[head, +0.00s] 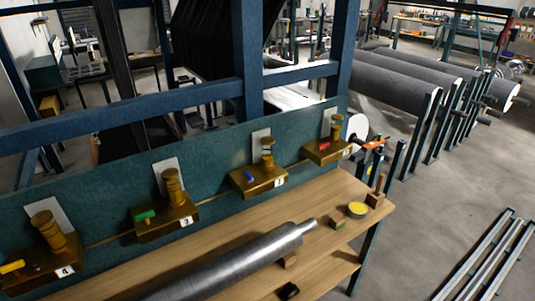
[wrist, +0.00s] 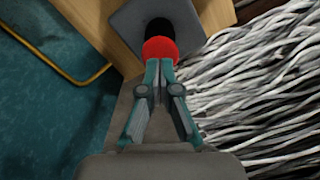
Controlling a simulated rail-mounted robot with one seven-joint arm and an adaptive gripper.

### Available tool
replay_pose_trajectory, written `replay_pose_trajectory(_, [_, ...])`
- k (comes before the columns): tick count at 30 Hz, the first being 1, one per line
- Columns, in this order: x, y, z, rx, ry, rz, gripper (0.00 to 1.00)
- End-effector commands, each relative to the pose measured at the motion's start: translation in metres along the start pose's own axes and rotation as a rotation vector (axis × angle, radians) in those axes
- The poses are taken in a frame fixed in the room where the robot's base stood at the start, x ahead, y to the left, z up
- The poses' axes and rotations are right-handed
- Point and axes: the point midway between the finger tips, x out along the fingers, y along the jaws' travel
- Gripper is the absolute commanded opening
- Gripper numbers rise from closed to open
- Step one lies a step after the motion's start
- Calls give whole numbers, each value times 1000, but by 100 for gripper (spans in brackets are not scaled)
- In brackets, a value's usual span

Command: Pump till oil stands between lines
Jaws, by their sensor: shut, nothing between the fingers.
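In the wrist view my gripper (wrist: 160,65) is shut and empty, its fingertips together. They point at a round red knob (wrist: 160,50) with a black part behind it, on a grey square plate (wrist: 125,25). I cannot tell whether the tips touch the knob. In the head view several brass units sit along a teal panel (head: 110,175). One has a red handle (head: 325,146), another a blue handle (head: 249,176), another a green handle (head: 145,215), and the nearest a yellow handle (head: 12,267). No oil level or lines can be made out. My gripper is not clearly seen there.
A wooden bench (head: 335,195) carries a metal roller (head: 235,262), a yellow-topped round tin (head: 357,209) and small blocks. Large grey rolls (head: 400,85) lie on stands behind. In the wrist view, grey-white strands (wrist: 250,90) lie right of my gripper and a brass pipe (wrist: 65,75) runs left.

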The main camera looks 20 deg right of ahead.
Motion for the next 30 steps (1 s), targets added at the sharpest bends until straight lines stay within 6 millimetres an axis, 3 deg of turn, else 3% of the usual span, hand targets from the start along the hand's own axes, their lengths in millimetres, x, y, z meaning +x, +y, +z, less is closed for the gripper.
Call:
replay_pose_trajectory(11, [2, 0, 0, 0, 0, 0, 0])
replay_pose_trajectory(30, [25, 0, 0, 0, 0, 0, 0])
